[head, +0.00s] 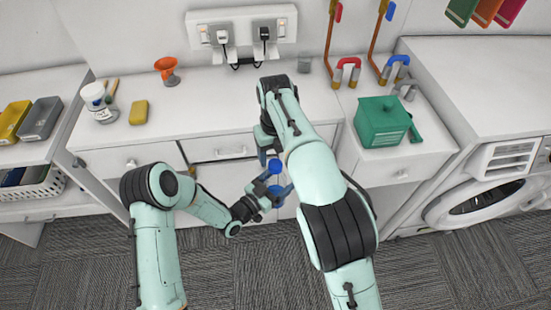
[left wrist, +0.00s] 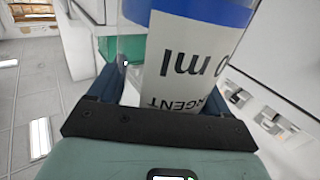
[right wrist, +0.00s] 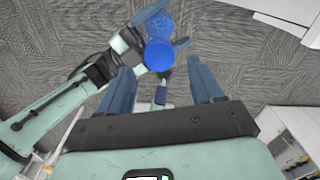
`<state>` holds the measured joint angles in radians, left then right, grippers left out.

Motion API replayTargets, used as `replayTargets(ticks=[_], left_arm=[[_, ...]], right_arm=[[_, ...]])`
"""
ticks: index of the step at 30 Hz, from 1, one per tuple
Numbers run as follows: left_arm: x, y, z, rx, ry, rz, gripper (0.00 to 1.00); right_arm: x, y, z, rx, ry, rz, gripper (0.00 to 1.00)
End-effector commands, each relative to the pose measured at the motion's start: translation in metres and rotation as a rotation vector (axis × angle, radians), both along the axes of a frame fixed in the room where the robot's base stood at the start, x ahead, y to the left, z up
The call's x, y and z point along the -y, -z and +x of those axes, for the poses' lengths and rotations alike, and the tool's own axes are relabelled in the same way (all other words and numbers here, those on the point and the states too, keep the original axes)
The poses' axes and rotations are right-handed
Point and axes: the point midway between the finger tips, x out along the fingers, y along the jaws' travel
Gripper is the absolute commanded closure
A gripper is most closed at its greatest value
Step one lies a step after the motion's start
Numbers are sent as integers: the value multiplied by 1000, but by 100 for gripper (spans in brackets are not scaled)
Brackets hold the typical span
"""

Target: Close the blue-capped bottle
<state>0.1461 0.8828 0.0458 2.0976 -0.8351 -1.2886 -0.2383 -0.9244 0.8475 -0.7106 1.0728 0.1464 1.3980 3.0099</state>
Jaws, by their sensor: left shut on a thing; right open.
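A bottle with a white printed label (left wrist: 185,65) and a blue band is in my left gripper (left wrist: 160,92), whose fingers are shut on its sides. In the head view my left gripper (head: 268,190) is in front of the drawers, with a round blue cap (head: 276,166) just above it. In the right wrist view the smooth blue cap (right wrist: 160,55) is beside a speckled blue disc (right wrist: 154,25); I cannot tell how the two join. My right gripper (right wrist: 162,86) is open and empty, pointing towards the cap without touching it. My right arm hides part of the head view.
The white counter (head: 215,100) behind holds a white jar (head: 95,98), a yellow sponge (head: 139,112) and an orange funnel (head: 166,70). A green box (head: 382,125) stands at the right, near a washing machine (head: 480,200). Drawer fronts are close behind my grippers.

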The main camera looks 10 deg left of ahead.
Motion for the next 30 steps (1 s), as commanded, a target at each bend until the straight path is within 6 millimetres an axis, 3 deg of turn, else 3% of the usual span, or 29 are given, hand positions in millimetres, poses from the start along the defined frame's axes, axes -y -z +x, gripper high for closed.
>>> replayTargets(ticks=[4,13,17,23,30], left_arm=[[0,-1,0,2,0,-1,100],[0,-1,0,2,0,-1,100],[0,-1,0,2,0,-1,100],[0,-1,0,2,0,-1,100],[0,-1,0,2,0,-1,100]], right_arm=[[0,-9,0,0,0,0,34],[0,-9,0,-1,-6,0,36],[-1,-8,-1,-6,-85,-1,36],[-3,-4,-3,-30,-454,-5,36],[-5,1,-7,-60,-1042,3,36]])
